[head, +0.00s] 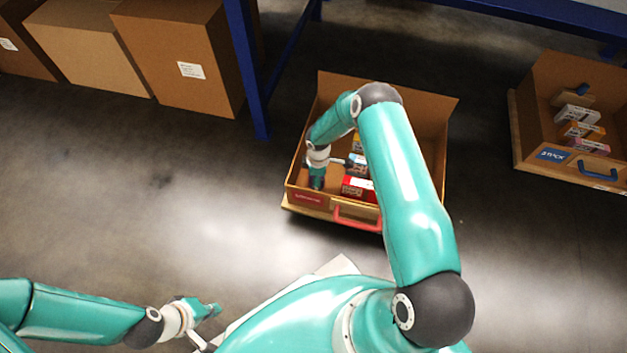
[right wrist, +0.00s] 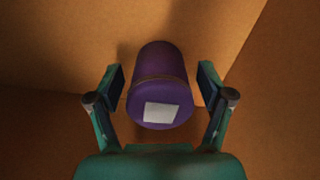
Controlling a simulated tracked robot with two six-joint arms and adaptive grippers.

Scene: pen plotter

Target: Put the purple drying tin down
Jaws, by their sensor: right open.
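The purple drying tin (right wrist: 160,85) shows in the right wrist view inside a cardboard box, with a pale label on its near end. My right gripper (right wrist: 162,88) is open, one finger on either side of the tin, with visible gaps between pads and tin. In the head view my right gripper (head: 317,180) reaches down into the left part of the box with the red handle (head: 300,196); the tin is hardly discernible there. My left gripper (head: 208,308) is at the lower left, away from the box; its finger opening is unclear.
Several small cartons, one red (head: 357,188), stand in the same box beside my right gripper. Another box (head: 541,132) with small cartons is at the right. Large closed cartons (head: 180,60) and a blue rack post (head: 246,70) stand behind. Floor at left is clear.

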